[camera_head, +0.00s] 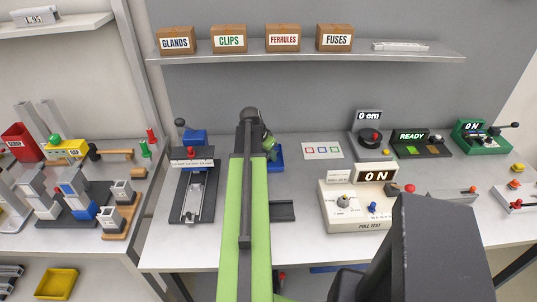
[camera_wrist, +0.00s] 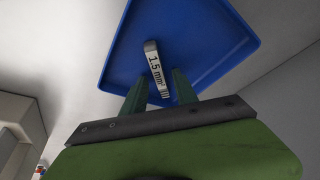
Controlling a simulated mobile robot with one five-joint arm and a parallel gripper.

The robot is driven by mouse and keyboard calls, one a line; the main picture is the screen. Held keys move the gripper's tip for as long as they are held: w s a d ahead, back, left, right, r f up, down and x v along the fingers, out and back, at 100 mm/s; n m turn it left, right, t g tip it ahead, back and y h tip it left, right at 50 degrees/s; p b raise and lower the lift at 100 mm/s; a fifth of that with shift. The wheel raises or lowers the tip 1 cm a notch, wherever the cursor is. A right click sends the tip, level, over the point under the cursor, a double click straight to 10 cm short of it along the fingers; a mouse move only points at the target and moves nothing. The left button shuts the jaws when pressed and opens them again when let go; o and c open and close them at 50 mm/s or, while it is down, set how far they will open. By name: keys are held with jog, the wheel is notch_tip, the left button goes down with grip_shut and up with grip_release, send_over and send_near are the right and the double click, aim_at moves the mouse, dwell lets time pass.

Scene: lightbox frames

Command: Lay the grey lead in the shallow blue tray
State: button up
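The shallow blue tray (camera_wrist: 205,40) fills the upper middle of the wrist view. Its blue edge also shows in the head view (camera_head: 277,158), partly hidden behind my arm. The grey lead (camera_wrist: 153,60), a short bar marked "1.5 mm²", shows against the tray floor. My gripper (camera_wrist: 159,82) has its two green fingers on either side of the lead's near end, with blue showing between lead and fingers. The gripper looks open. I cannot tell for sure whether the lead rests on the tray floor. In the head view the lead is hidden.
A pull-test box (camera_head: 355,206) stands right of my arm, and a slide fixture (camera_head: 193,190) stands left. A small dark tray (camera_head: 282,211) lies near the front. A shelf (camera_head: 300,54) with labelled boxes hangs above.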

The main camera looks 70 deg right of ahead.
jog(key=p+v, duration=1.1)
jog(key=v, duration=0.1)
jog(key=shift+r, duration=0.2)
